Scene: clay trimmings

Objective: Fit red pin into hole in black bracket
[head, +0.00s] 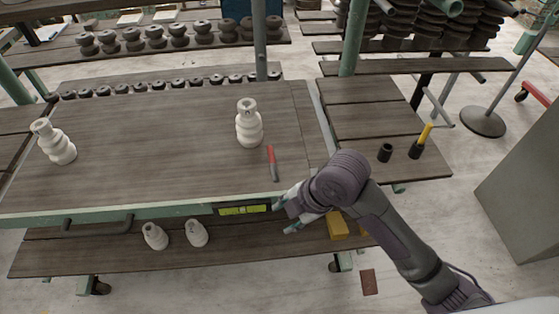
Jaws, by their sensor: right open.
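The red pin (271,158), red at its far end and grey at its near end, lies on the wooden table near the front edge. Two small black holders stand on the right-hand shelf. The left black holder (385,153) shows an open top with nothing in it; the other black holder (415,151) has a yellow pin (426,133) upright in it. I cannot tell for sure which is the bracket. My right gripper (284,217) is open and empty at the table's front edge, nearer than the red pin and apart from it. My left gripper is out of view.
A white stacked insulator (249,124) stands just left of the pin, another (54,143) at far left. A yellow block (338,226) lies on the lower shelf. The table's middle is clear.

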